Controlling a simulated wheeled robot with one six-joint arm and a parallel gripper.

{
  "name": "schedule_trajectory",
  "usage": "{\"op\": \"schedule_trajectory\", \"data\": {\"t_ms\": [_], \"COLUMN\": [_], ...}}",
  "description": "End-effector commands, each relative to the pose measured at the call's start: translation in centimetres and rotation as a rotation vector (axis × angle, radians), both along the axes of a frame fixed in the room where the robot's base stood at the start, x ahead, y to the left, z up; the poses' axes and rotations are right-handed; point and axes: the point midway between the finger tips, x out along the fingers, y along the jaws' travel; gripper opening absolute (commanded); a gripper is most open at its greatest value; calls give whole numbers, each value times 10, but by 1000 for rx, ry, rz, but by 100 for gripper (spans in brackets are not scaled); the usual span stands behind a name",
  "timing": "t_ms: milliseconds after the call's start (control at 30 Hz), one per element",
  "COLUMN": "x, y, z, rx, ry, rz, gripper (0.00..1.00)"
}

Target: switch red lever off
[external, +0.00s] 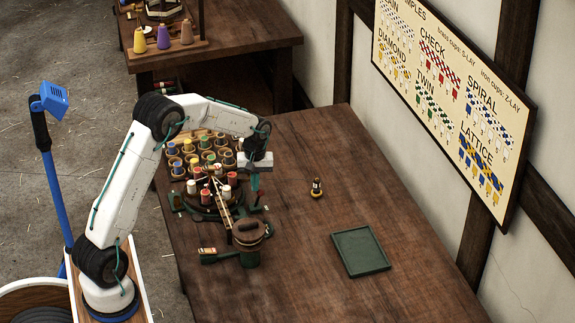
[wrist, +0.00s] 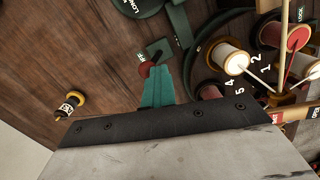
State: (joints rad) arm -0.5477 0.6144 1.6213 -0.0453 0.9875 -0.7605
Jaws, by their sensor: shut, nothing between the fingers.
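The red lever shows in the wrist view as a round red knob (wrist: 146,69) on a dark green base plate (wrist: 159,49) with partly legible white lettering beside it. My gripper (wrist: 163,72) is shut and empty, its teal fingers right beside the knob, on its right. I cannot tell whether they touch. In the external view my gripper (external: 255,188) points down at the right side of the round spool stand, low over the table. There the lever is too small and too hidden to make out its position.
Spools on the round stand (external: 207,205) and a rack of coloured spools (external: 197,150) crowd the left of my gripper. A wooden-topped post (external: 249,232) stands in front. A small black-and-brass bobbin (external: 316,188) and a green tray (external: 360,251) sit to the right, with bare table around them.

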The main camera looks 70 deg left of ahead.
Motion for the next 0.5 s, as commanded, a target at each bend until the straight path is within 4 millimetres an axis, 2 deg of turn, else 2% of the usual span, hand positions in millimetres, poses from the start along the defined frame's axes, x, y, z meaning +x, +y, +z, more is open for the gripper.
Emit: {"op": "schedule_trajectory", "data": {"t_ms": [167,500], "x": [7,19], "y": [1,6], "z": [10,70], "rx": [5,3], "ry": [-13,-7], "rz": [0,-1], "gripper": [0,0]}}
